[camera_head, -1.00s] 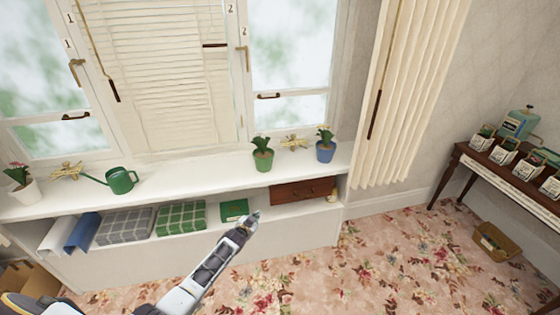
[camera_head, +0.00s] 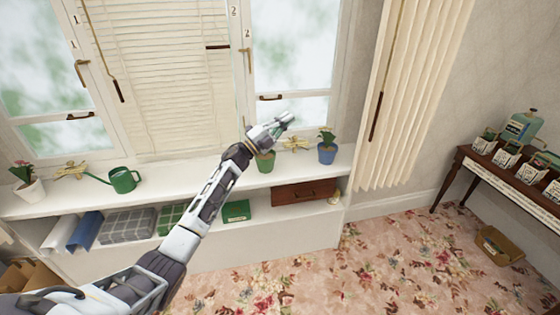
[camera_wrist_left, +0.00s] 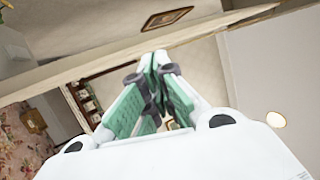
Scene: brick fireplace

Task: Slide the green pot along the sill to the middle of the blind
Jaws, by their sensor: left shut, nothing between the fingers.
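The green pot (camera_head: 264,163) holds a plant and stands upright on the white sill (camera_head: 220,178), right of the blind (camera_head: 165,85). My left gripper (camera_head: 289,118) is raised in front of the right window pane, above and slightly right of the green pot. Its hand and forearm cover the top of the pot and most of the plant. Its fingers also show close together in the left wrist view (camera_wrist_left: 154,60), shut with nothing between them. I cannot tell how far the gripper is from the glass. My right gripper is not in view.
Right of the green pot stand a gold ornament (camera_head: 295,143) and a blue pot (camera_head: 327,155). The sill between the can and green pot looks clear.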

